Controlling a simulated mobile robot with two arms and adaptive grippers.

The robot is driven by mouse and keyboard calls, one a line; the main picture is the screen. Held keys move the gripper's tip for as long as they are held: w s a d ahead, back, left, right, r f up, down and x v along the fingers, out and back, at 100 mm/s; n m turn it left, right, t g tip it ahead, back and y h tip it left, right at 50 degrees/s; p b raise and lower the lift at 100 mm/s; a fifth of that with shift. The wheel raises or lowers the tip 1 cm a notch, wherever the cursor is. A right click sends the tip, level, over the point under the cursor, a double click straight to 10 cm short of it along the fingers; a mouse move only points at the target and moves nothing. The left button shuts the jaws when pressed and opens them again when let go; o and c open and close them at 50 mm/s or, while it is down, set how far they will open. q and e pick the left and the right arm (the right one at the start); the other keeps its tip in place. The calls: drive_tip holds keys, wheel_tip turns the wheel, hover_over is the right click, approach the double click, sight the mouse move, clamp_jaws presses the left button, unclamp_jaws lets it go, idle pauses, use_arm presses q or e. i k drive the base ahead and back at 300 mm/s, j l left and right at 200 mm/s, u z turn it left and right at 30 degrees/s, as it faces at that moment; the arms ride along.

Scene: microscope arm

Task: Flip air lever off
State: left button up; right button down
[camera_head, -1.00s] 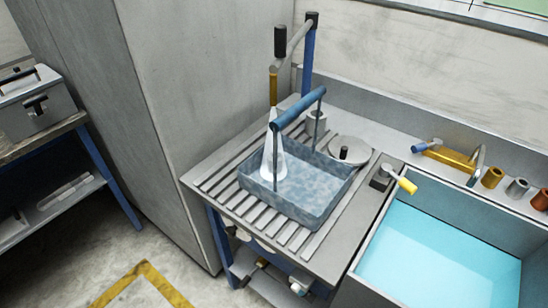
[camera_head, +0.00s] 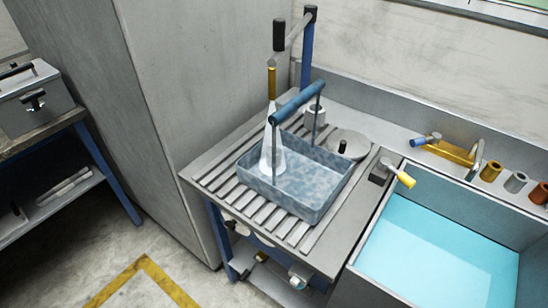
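Two lever-like parts show, and I cannot tell which is the air lever. A brass fitting (camera_head: 450,152) with a blue-tipped handle (camera_head: 420,141) sits on the ledge behind the sink, the blue tip pointing left. Neither of my grippers is in view, and nothing touches either lever.
A blue post (camera_head: 307,55) rises behind. The water-filled sink (camera_head: 435,250) is at right. A toolbox (camera_head: 38,97) sits on the left bench.

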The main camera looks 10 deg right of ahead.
sight(385, 166)
drive_tip(key=k+j+z, duration=0.2)
drive_tip(key=k+j, duration=0.6)
drive_tip(key=k, duration=0.15)
